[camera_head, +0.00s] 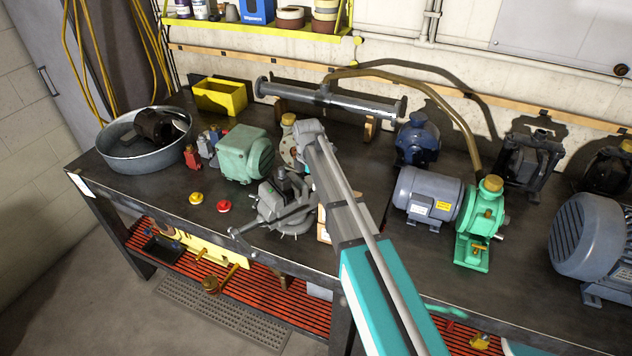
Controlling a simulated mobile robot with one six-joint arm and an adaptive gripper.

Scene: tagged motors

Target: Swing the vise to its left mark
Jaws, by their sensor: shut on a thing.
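The grey vise (283,203) stands near the front edge of the dark workbench, left of my forearm. Its long handle reaches down and left, to the bench's front edge. My arm comes in from the lower right, and its wrist is bent down just above and behind the vise. My gripper (303,168) is at the upper right of the vise, shut on it. The fingertips are mostly hidden by the arm and the vise, so the exact grip spot is unclear. I cannot make out a left mark for the vise.
A yellow cap (196,198) and a red cap (224,206) lie left of the vise. A green motor (245,153) stands behind it. A metal tub (120,152) is at the far left. A blue-grey motor (424,193) and green pump (480,225) stand right of my arm.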

